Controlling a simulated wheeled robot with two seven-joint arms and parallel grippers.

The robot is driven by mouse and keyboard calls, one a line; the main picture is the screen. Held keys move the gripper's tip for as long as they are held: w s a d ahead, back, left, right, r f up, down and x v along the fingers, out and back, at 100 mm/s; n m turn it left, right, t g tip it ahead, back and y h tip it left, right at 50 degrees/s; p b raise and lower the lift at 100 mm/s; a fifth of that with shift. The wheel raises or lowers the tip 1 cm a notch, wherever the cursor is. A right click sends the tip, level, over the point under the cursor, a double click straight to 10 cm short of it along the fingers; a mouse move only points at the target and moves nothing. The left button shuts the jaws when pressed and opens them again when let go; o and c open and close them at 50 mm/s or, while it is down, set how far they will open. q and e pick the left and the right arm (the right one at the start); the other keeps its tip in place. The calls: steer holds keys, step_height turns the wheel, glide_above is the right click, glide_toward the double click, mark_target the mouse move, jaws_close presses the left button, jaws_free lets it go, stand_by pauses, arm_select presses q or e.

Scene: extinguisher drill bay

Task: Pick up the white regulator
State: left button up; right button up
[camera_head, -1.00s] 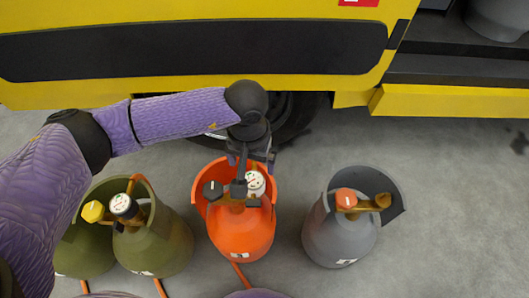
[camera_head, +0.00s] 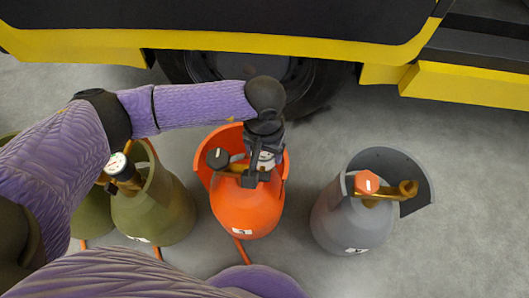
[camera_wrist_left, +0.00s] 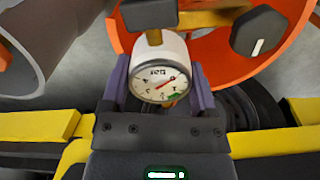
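The white regulator (camera_head: 266,157), with a round dial, sits on the brass valve of the orange cylinder (camera_head: 246,211). In the left wrist view the white regulator (camera_wrist_left: 160,80) faces me, its dial between my two purple fingers. My left gripper (camera_head: 257,168) is at the regulator from above, and its fingers stand open on either side of it, with very little gap. The gripper partly hides the regulator in the head view. My right gripper is out of view.
A black knob (camera_head: 218,158) sits left of the regulator, inside the orange collar. A grey cylinder (camera_head: 350,222) with a red knob stands to the right. Olive cylinders (camera_head: 153,212) stand to the left, partly behind my arm. A yellow and black vehicle (camera_head: 220,40) is behind.

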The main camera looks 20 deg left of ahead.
arm_select(q)
steer(key=c, duration=0.7)
step_height(320, 180, up, 10)
steer(key=p, duration=0.6)
steer(key=shift+r, duration=0.15)
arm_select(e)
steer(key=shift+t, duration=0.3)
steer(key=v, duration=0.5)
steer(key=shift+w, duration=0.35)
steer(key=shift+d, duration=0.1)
arm_select(q)
steer(key=shift+d, duration=0.1)
